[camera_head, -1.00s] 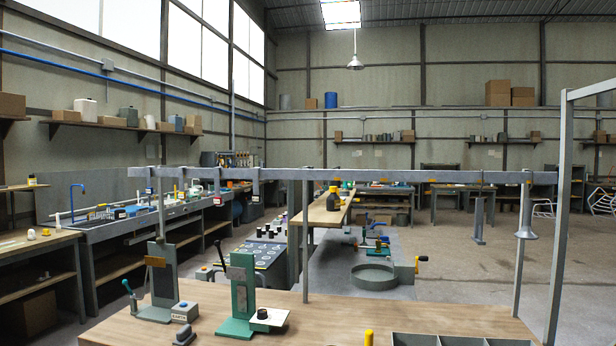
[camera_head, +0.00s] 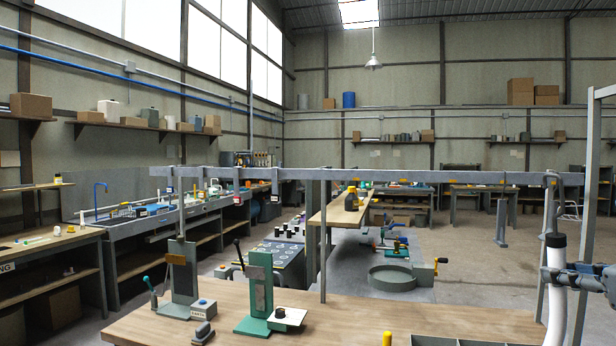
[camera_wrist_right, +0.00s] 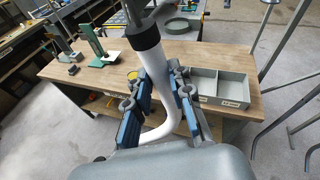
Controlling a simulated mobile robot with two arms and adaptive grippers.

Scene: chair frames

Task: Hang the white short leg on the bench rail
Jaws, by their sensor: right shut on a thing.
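The white short leg (camera_head: 556,290) is a white tube with a black collar, at the right edge of the head view. It stands nearly upright below the right end of the grey bench rail (camera_head: 420,177). My right gripper (camera_head: 572,275) is shut on the tube below the collar. In the right wrist view the white leg (camera_wrist_right: 158,100) runs between the fingers of my right gripper (camera_wrist_right: 158,88) and curves at its lower end. The collar overlaps a grey hanging piece (camera_head: 551,205) on the rail; I cannot tell whether they touch. My left gripper is not in view.
A wooden bench (camera_head: 350,312) lies below the rail, with a green stand (camera_head: 259,290), a grey stand (camera_head: 183,275) and a grey divided tray (camera_wrist_right: 222,85). Grey posts (camera_head: 592,150) stand at the right. Several brackets hang on the rail's left part.

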